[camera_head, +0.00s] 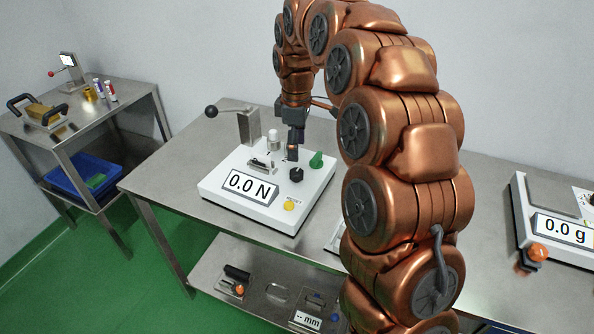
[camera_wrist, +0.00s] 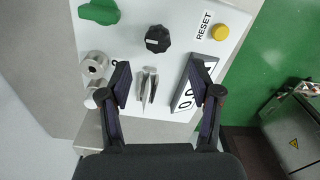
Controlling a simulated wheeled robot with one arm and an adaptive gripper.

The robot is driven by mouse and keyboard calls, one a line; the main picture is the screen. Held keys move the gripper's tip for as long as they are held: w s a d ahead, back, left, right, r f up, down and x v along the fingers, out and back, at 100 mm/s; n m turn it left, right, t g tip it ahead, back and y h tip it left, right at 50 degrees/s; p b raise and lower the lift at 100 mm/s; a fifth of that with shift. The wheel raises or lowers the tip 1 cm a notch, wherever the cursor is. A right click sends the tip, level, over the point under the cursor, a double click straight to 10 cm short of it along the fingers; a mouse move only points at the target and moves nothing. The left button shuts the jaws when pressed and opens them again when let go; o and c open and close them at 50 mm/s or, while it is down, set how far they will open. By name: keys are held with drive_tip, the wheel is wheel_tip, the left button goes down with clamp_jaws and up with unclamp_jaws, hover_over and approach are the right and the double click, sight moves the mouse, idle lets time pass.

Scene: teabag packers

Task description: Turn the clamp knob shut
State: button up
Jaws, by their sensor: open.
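The white force tester (camera_head: 225,190) stands on the steel table, its display reading 0.0 N. A black knob (camera_head: 296,174) and a green knob (camera_head: 316,160) are on its top. In the wrist view, the black knob (camera_wrist: 158,39) is ahead of the fingertips and the green knob (camera_wrist: 100,12) is at upper left; no label tells which is the clamp knob. A metal clamp (camera_head: 262,163) stands beside them and shows between the fingers in the wrist view (camera_wrist: 148,88). My gripper (camera_wrist: 162,84) is open, pointing down above the tester, with no knob between its fingers.
A yellow RESET button (camera_wrist: 220,32) lies right of the black knob. A silver cylinder (camera_wrist: 95,66) is near the left finger. A post with a black-ball lever (camera_head: 212,111) rises behind the tester.

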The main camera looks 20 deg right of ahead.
sight(296, 171)
drive_tip(key=shift+w+d+f, duration=0.1)
drive_tip(key=shift+w+f, duration=0.05)
drive_tip(key=shift+f, duration=0.05)
drive_tip(key=shift+f+p, duration=0.45)
drive_tip(key=shift+f, duration=3.3)
drive_tip(key=c, duration=1.1)
